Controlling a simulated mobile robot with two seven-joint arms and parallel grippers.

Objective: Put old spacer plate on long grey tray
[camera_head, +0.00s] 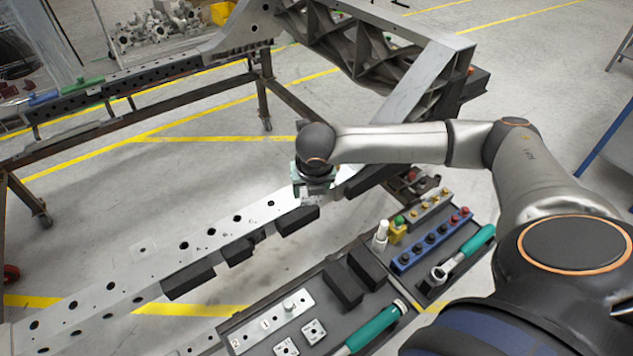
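The long grey tray (322,306) lies at the bottom centre. It holds a silver plate (271,322) with a knob and number marks, two small square plates (313,332), two black blocks (343,285) and a teal-handled tool (375,329). I cannot tell which piece is the old spacer plate. My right gripper (314,196) points down at the long perforated metal rail (213,233), behind and above the tray. Its fingers are small and partly hidden, so I cannot see whether they hold anything. My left gripper is not in view.
A second dark tray section at right holds a blue rack (432,241), a yellow bottle (397,231), a white bottle (380,236) and a teal-handled ratchet (463,257). Black blocks (297,221) sit along the rail's near side. A large metal frame (405,80) stands behind.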

